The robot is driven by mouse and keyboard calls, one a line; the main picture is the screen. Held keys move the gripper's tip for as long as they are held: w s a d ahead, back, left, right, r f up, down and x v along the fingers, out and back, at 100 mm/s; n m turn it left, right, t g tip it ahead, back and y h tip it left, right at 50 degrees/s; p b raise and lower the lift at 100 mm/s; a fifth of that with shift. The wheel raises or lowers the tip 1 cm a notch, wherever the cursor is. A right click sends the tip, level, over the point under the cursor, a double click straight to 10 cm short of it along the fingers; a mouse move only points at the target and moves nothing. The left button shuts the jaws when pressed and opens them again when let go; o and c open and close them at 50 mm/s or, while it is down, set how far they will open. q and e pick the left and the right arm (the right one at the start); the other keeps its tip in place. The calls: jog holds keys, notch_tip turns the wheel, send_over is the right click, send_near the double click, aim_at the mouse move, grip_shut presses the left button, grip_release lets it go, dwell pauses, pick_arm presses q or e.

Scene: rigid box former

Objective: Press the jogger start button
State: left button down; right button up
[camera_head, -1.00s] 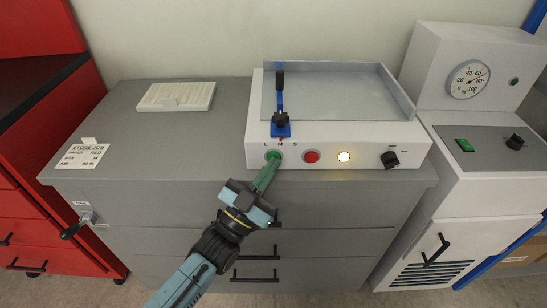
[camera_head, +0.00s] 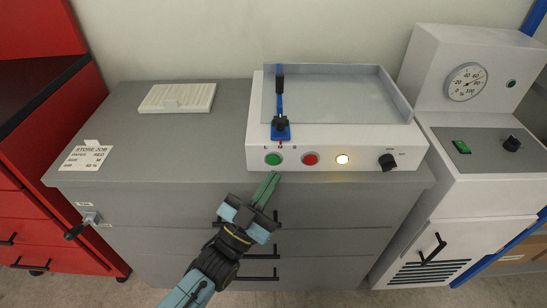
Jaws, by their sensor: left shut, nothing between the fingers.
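The jogger (camera_head: 400,145) is a white box with a grey tray on top, standing on a grey cabinet. Its front panel has a green button (camera_head: 273,159), a red button (camera_head: 310,159), a lit yellowish-white lamp (camera_head: 343,159) and a black knob (camera_head: 387,161). A blue lever with a black handle (camera_head: 280,95) stands above the green button. My left gripper (camera_head: 271,178) is shut and empty, its green fingertips just below the green button and apart from it. My right gripper is not in view.
The grey cabinet top (camera_head: 190,150) holds a white slotted block (camera_head: 177,98) and a job card (camera_head: 87,158). A crank handle (camera_head: 81,226) sticks out at the cabinet's left front. A white machine with a gauge (camera_head: 466,81) stands at the right, a red cabinet (camera_head: 40,235) at the left.

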pick_arm(q)
jog(key=s+p, duration=0.1)
jog(key=s, duration=0.2)
jog(key=shift+s, duration=0.25)
dwell(0.7)
